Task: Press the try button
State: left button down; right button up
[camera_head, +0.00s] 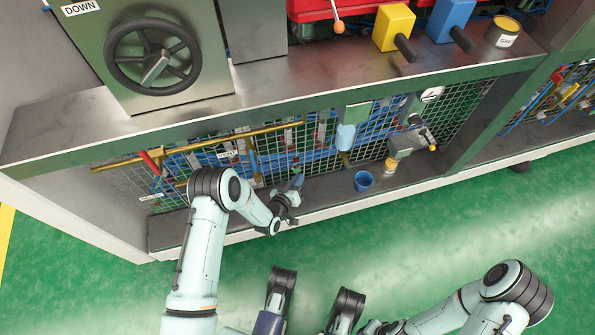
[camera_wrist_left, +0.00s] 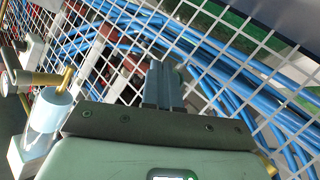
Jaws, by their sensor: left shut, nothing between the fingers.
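My left gripper (camera_head: 297,183) is at the lower shelf of the machine, in front of the wire mesh. In the left wrist view its two grey fingers (camera_wrist_left: 163,84) are closed together with nothing between them, pointing at the mesh. A small, dark greenish rounded shape (camera_wrist_left: 182,73) shows partly behind the fingertips; I cannot tell what it is or whether they touch it. I cannot make out a button marked try in either view. My right gripper is not in view.
A wire mesh (camera_head: 460,115) with blue cables behind it backs the shelf. A black handwheel (camera_head: 152,56) is on the upper left. Green floor (camera_head: 400,240) lies clear in front.

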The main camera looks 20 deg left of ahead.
pick_arm(q)
jog(key=shift+w+a, duration=0.3)
jog(key=shift+w, duration=0.1)
dwell(0.8)
jog(key=shift+s+d, duration=0.1)
jog(key=shift+s+d+p, duration=0.45)
jog(key=shift+s+p, duration=0.15)
jog(key=shift+s, duration=0.05)
jog(key=shift+s+d+p, duration=0.6)
jog(key=shift+s+d, duration=0.1)
jog(key=shift+s, duration=0.35)
jog(key=shift+s+d+p, duration=0.6)
jog(key=shift+s+d, duration=0.1)
jog(key=shift+s, duration=0.35)
